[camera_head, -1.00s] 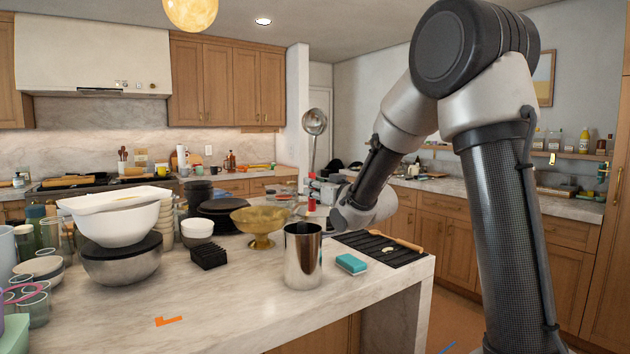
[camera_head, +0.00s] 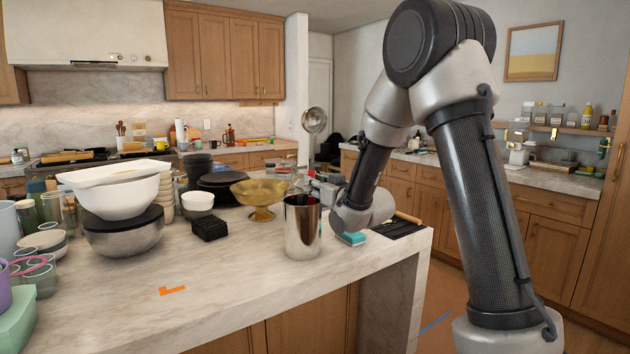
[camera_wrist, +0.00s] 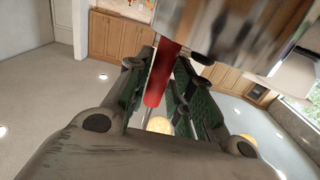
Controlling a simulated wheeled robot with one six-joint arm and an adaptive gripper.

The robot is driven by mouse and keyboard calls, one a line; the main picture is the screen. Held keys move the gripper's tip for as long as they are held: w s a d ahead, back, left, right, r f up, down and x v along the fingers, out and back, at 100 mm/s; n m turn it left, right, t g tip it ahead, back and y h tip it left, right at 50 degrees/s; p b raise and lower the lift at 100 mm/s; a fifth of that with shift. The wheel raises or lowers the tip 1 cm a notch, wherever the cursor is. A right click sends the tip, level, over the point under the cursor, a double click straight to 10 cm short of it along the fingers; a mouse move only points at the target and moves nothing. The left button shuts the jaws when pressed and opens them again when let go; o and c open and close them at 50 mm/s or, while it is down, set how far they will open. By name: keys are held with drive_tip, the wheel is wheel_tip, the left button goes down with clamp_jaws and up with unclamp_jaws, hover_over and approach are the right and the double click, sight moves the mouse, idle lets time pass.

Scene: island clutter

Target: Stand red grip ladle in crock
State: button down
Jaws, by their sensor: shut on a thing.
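The ladle's round metal bowl (camera_head: 314,121) is at the top, with its handle hanging roughly upright below it. My gripper (camera_head: 312,185) is shut on the ladle near its red grip (camera_wrist: 160,80), just behind and above the crock's mouth in the head view. The shiny metal crock (camera_head: 302,235) stands upright on the island. In the wrist view the crock (camera_wrist: 225,28) fills the top right, and the red grip runs between my fingers (camera_wrist: 168,88) up to its edge. The grip's far end is hidden there; I cannot tell whether it is inside the crock.
A teal sponge (camera_head: 350,238) and a black ribbed mat (camera_head: 398,228) lie right of the crock. A gold footed bowl (camera_head: 258,190) and a black ribbed block (camera_head: 209,228) stand to its left. The island's front (camera_head: 235,285) is mostly clear.

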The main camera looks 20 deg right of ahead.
drive_tip(key=shift+f, duration=0.1)
drive_tip(key=c, duration=1.2)
unclamp_jaws()
drive_tip(key=shift+o, duration=0.2)
drive_tip(key=shift+s, duration=0.1)
drive_tip(key=v, duration=0.7)
drive_tip(key=shift+s+f, duration=0.2)
drive_tip(key=shift+s, duration=0.05)
drive_tip(key=shift+d, duration=0.1)
drive_tip(key=shift+w+r, duration=0.1)
drive_tip(key=shift+r, duration=2.65)
